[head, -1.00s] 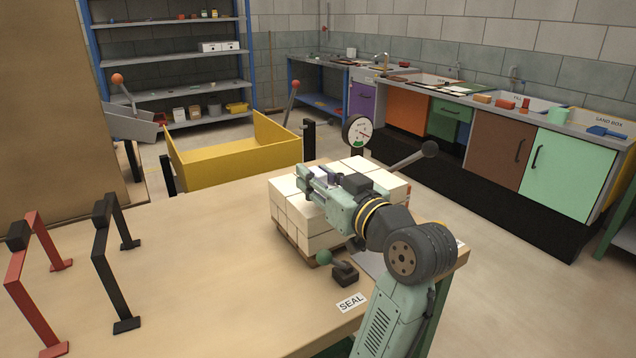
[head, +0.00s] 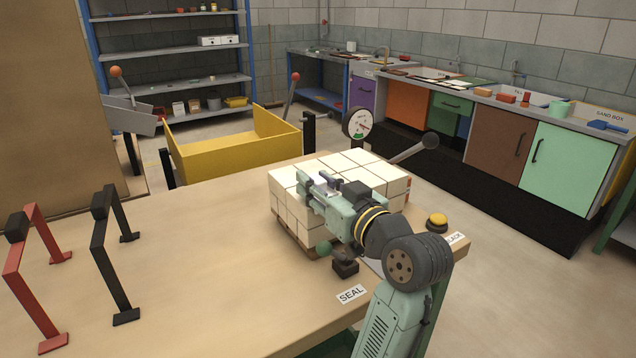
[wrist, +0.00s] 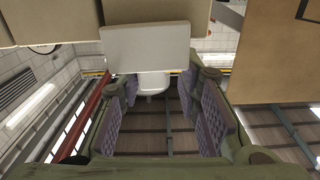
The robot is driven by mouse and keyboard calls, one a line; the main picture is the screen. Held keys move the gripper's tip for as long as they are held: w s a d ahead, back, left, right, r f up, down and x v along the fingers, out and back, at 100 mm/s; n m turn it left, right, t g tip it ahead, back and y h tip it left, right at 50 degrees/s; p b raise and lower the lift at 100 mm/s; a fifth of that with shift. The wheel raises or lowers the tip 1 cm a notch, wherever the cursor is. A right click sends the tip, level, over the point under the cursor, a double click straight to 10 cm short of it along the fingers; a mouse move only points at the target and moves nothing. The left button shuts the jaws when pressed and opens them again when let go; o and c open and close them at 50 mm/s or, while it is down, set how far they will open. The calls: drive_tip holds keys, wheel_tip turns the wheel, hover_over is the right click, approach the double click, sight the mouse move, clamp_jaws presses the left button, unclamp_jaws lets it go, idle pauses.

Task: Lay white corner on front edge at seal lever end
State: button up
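The white corner (wrist: 147,45) is a pale plate at the fingertips of my gripper in the wrist view. My gripper (wrist: 158,88) has its purple pads on either side of it and looks shut on it. Whether the corner touches the bricks cannot be told. The seal lever (head: 323,247), with a green knob and dark base, stands at the stack's near foot, behind the SEAL label (head: 351,293).
A yellow button (head: 437,220) sits at the table's right end. A dial gauge (head: 358,124) and a black-knobbed lever (head: 430,141) rise behind the stack. Black (head: 118,260) and red (head: 33,290) frames stand at left. The table (head: 200,270) between them and the stack is clear.

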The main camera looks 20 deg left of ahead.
drive_tip(key=o, duration=0.4)
drive_tip(key=shift+r, duration=0.2)
drive_tip(key=b+v, duration=0.1)
drive_tip(key=v, duration=1.1)
drive_tip(key=shift+r, duration=0.45)
drive_tip(key=shift+a, duration=0.1)
